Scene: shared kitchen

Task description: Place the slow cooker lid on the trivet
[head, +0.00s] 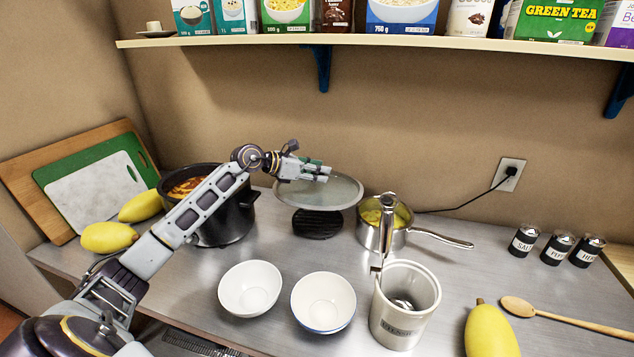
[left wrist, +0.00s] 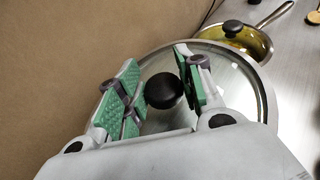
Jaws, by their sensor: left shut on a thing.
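The slow cooker lid (head: 340,194) is a round glass disc with a pale rim. My left gripper (head: 318,171) is shut on its black knob (left wrist: 163,91), which shows between the green finger pads in the left wrist view. The lid is held roughly level over the black trivet (head: 317,226) on the counter and hides its back part. The lid seems to be a little above the trivet; contact cannot be made out. The slow cooker (head: 232,218) stands open to the left, with reddish food inside. My right gripper is not in view.
A saucepan (head: 372,236) with yellow contents stands close right of the trivet. Two white bowls (head: 250,288) and a utensil crock (head: 398,332) are in front. Cutting boards (head: 85,180) and yellow fruits (head: 108,237) are at left. A shelf (head: 400,42) runs above.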

